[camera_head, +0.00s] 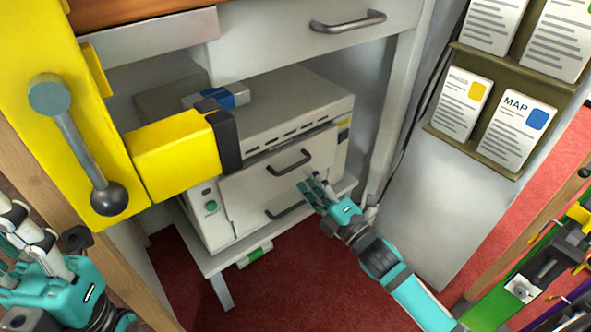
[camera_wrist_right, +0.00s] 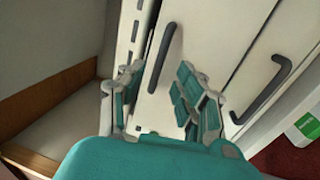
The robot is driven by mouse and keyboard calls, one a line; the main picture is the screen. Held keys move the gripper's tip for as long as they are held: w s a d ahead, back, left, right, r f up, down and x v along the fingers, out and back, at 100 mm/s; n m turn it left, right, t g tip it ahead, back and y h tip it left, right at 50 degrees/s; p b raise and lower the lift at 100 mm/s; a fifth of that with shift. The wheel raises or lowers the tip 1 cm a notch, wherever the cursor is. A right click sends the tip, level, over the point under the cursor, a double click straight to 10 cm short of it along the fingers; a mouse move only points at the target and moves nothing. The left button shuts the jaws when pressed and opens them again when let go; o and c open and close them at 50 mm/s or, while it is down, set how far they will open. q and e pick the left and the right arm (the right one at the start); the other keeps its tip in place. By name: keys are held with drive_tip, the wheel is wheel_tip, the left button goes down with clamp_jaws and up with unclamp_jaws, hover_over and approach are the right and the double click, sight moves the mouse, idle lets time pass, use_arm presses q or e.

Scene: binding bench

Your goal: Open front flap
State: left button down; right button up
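A light grey machine (camera_head: 202,236) stands on a low shelf under the bench. Its front panel (camera_head: 247,188), which seems to be the flap, looks closed. My right gripper (camera_head: 314,187) is teal and open in front of the panel. In the right wrist view, the upper handle (camera_wrist_right: 163,57) lies ahead between the spread fingers (camera_wrist_right: 160,85), and the lower handle (camera_wrist_right: 262,90) is off to the right. Contact cannot be told. My left gripper (camera_head: 28,232) is at the lower left, its opening unclear.
A yellow machine (camera_head: 82,160) with a lever and a projecting block (camera_head: 180,155) stands at the left, partly in front of the grey machine. A drawer (camera_head: 300,40) hangs above. A card rack (camera_head: 440,125) is at the right. Red floor lies open below.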

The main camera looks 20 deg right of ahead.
sight(296, 164)
drive_tip(key=b+x, duration=0.1)
drive_tip(key=x, duration=0.4)
drive_tip(key=shift+w+a, duration=0.15)
drive_tip(key=shift+w, duration=0.25)
clamp_jaws()
